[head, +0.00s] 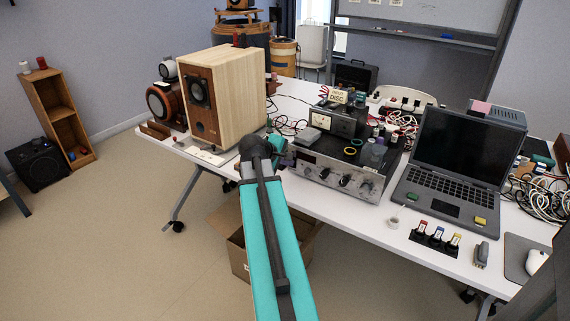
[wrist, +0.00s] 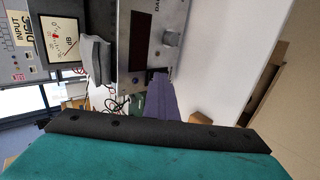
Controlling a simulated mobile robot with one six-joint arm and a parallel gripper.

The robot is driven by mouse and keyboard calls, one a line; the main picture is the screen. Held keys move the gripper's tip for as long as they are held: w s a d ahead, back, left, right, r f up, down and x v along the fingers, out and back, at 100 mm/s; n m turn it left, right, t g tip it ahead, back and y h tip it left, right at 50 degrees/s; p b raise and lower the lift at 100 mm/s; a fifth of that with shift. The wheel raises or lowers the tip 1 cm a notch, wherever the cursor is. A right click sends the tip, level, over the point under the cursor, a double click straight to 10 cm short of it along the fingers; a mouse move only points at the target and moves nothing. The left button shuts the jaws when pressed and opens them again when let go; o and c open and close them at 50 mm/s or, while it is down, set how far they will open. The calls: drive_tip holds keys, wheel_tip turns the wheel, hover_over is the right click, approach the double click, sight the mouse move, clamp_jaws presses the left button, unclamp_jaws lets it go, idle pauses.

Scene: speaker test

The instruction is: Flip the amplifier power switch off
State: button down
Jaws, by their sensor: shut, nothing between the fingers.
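The amplifier (head: 338,178) is a silver unit with dark front knobs, standing on the white table right of my arm. In the wrist view its metal front panel (wrist: 150,58) appears turned sideways, with a dark window and a silver knob (wrist: 172,38). My gripper (wrist: 160,76) shows there as a narrow purple-grey shape, shut and empty, its tip close to the panel's end. I cannot tell whether it touches. In the head view my arm's dark joint hides most of it, by the amplifier's left end. I cannot make out the power switch or its position.
A meter unit (head: 335,120) and small items sit on top of the amplifier. A wooden speaker (head: 228,95) stands to the left, an open laptop (head: 455,160) to the right. Cables lie behind. A cardboard box (head: 236,248) is below the table (head: 370,228).

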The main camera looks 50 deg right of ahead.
drive_tip(key=shift+d+r, duration=0.2)
drive_tip(key=shift+r, duration=0.25)
drive_tip(key=shift+a, duration=0.55)
drive_tip(key=a+p, duration=0.1)
drive_tip(key=a, duration=0.2)
drive_tip(key=shift+s, duration=0.15)
drive_tip(key=b+v, duration=0.4)
drive_tip(key=v, duration=0.6)
drive_tip(key=shift+d+r, duration=0.1)
drive_tip(key=shift+r, duration=0.05)
